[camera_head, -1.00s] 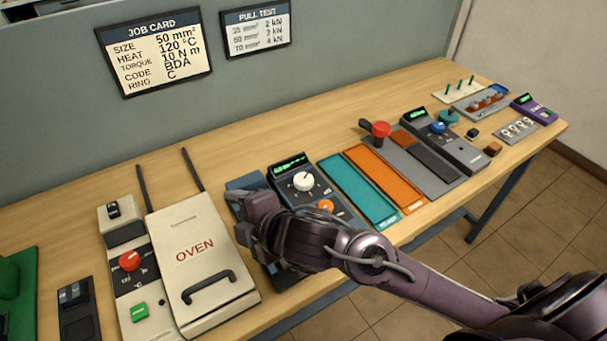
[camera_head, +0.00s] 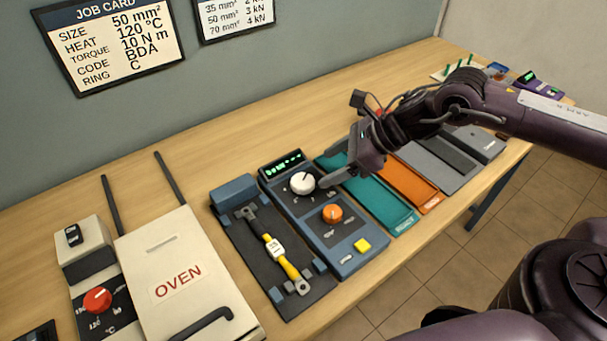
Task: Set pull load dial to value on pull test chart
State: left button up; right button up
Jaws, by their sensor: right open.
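The pull tester (camera_head: 357,258) is a blue-grey box with a green display (camera_head: 283,163), a white dial (camera_head: 302,183), an orange knob (camera_head: 332,213) and a yellow button (camera_head: 362,245). The dial's exact setting is too small to read. My right gripper (camera_head: 325,172) is open, its fingers pointing left just right of the white dial; I cannot tell whether they touch it. My left gripper is out of view.
The job card (camera_head: 110,45) gives size 50 mm². A dark fixture (camera_head: 245,250) holding a cable with a yellow sleeve lies left of the tester. The oven (camera_head: 185,270) is further left. Teal (camera_head: 385,205) and orange (camera_head: 412,185) trays lie to the right. Bare bench is behind.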

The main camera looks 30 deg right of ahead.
aim_at(304, 181)
jog(key=shift+w+a+f, duration=0.1)
jog(key=shift+a+f, duration=0.05)
jog(key=shift+f, duration=0.1)
jog(key=p+x, duration=0.1)
jog(key=x, duration=0.5)
jog(key=shift+w+a+f, duration=0.15)
jog(key=shift+w+f, duration=0.05)
jog(key=shift+f, duration=0.05)
jog(key=c, duration=1)
